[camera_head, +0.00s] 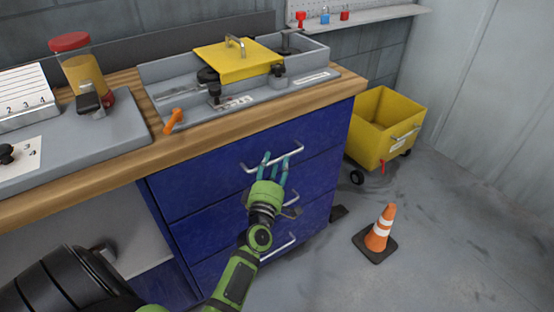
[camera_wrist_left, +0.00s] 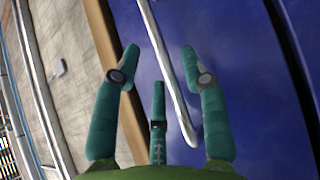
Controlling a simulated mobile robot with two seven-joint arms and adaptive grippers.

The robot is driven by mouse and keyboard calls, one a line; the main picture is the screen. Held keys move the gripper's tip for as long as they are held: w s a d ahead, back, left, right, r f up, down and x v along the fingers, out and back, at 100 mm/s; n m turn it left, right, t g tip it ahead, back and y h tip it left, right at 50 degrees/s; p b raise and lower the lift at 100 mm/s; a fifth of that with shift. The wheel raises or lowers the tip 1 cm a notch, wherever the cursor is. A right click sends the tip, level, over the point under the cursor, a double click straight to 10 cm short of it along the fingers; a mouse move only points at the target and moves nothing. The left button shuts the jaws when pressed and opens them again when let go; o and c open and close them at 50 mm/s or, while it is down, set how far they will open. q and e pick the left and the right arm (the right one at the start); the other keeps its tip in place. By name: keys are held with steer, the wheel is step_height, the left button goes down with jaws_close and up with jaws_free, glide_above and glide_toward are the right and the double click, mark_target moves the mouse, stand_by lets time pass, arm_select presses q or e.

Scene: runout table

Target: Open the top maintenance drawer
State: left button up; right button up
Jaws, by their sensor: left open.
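The top maintenance drawer (camera_head: 210,176) is a blue front just under the wooden worktop, and it looks closed. Its silver bar handle (camera_head: 290,156) runs across the middle of the front. My left gripper (camera_head: 274,158) is at this handle with its teal fingers pointing at the drawer. In the left wrist view the handle (camera_wrist_left: 168,68) passes between the spread fingers of the gripper (camera_wrist_left: 158,65), with gaps visible on both sides. The gripper is open and holds nothing. The lower drawers' handles show partly behind my green wrist. My right gripper does not show.
The wooden worktop (camera_head: 112,185) overhangs the drawers and carries a grey tray (camera_head: 180,83) with a yellow cover (camera_head: 225,62). An orange cone (camera_head: 380,232) and a yellow wheeled bin (camera_head: 380,120) stand right of the cabinet. Floor before the cone is clear.

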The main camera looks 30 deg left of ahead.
arm_select(q)
steer(key=shift+w+a, duration=0.25)
steer(key=shift+w, duration=0.4)
steer(key=shift+w+a+r, duration=0.1)
steer(key=shift+w, duration=0.25)
steer(key=shift+w+a, duration=0.1)
steer(key=shift+w, duration=0.1)
jaws_close()
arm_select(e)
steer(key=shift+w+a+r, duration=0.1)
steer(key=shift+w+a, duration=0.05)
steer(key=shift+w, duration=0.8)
